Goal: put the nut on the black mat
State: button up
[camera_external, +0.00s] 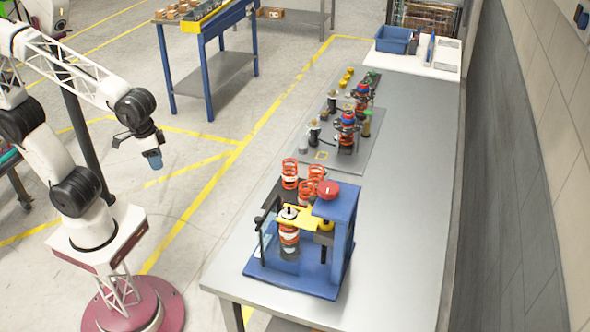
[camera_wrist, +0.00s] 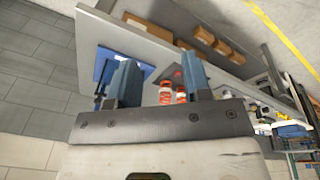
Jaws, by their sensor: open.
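My gripper (camera_external: 153,158) hangs in the air at the left of the external view, over the floor and well apart from the workbench. In the wrist view its two blue-grey fingers (camera_wrist: 160,75) stand wide apart with nothing between them in their grip. A flat grey mat or plate (camera_external: 335,161) lies on the bench and bears several small assemblies; a darker patch (camera_external: 373,82) shows at its far end. I cannot tell which one is the black mat. I cannot make out the nut among the small parts.
A blue press fixture (camera_external: 295,280) with a red knob stands at the bench's near end, with orange springs (camera_external: 290,172) behind it. A blue bin (camera_external: 393,40) stands at the far end. The bench's right side (camera_external: 405,190) is clear. A blue-legged table (camera_external: 225,75) stands behind.

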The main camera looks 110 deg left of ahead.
jog(key=s+d+f+m, duration=0.1)
jog(key=s+d+m, duration=0.1)
jog(key=s+m, duration=0.2)
jog(key=s+d+f+m, duration=0.1)
jog(key=s+m, duration=0.3)
jog(key=s, duration=0.4)
jog(key=shift+s+d+f+t, duration=0.25)
jog(key=shift+s+d+t, duration=0.1)
jog(key=shift+d, duration=0.15)
jog(key=shift+o, duration=0.3)
dwell(0.9)
